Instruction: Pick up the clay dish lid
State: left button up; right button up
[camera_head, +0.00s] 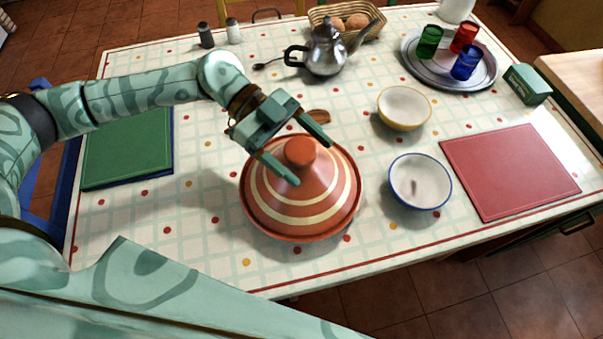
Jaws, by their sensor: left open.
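The clay dish lid (304,203) is a terracotta cone with cream rings and a rounded knob (300,151) on top. It sits on a round clay base at the middle of the table's near side; little of the base shows. My left gripper (313,163) is open, with one finger on each side of the knob as seen from the head. I cannot tell whether the fingers touch it. My right gripper is not in view.
A yellow-rimmed bowl (404,107) and a blue-rimmed bowl (420,181) stand right of the lid. A teapot (325,52) stands behind. A red mat (509,171) lies right, a green mat (128,147) left. A tray (424,75) holds colored glasses.

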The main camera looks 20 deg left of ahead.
pick_arm(q)
jog(key=shift+x, duration=0.75)
jog(key=shift+r, duration=0.1)
grip_shut()
jog(key=shift+r, duration=0.15)
